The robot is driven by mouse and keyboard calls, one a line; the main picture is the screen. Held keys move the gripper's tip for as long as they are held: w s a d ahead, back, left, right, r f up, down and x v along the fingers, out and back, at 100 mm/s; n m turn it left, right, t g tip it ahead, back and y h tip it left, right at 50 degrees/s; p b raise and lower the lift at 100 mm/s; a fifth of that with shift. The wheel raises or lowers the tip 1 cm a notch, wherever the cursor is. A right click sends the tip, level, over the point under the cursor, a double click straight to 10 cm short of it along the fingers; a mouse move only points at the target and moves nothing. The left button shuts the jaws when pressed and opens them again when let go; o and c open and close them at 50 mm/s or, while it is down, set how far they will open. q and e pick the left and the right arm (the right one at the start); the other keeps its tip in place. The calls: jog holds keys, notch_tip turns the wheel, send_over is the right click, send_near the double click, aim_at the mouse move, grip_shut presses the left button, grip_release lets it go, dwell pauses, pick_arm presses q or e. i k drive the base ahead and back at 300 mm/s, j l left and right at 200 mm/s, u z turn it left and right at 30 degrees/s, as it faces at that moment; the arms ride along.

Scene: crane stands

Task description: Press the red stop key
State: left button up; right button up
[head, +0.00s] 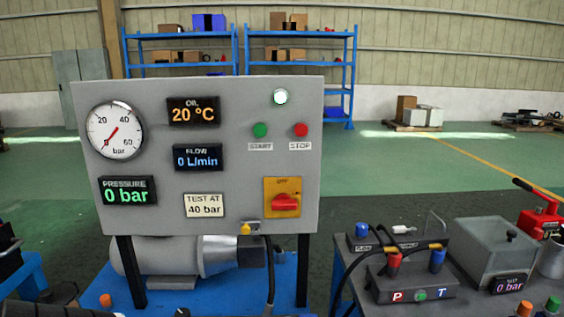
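The red stop key (301,130) is a round red button at the upper right of the grey control panel (235,160), above a label reading STOP. A green start key (260,130) sits to its left, above a START label. A round lamp (281,97) above the two keys shows white. Nothing touches or covers the red key. Neither of my grippers shows in the head view.
The panel also carries a gauge (115,130), displays reading 20 °C, 0 L/min and 0 bar, and a red rotary switch (286,202) on a yellow plate. A motor (180,257) lies below. A cart (465,300) with hoses and a tank stands right.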

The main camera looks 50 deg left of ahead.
aim_at(301, 129)
jog(key=u, duration=2.1)
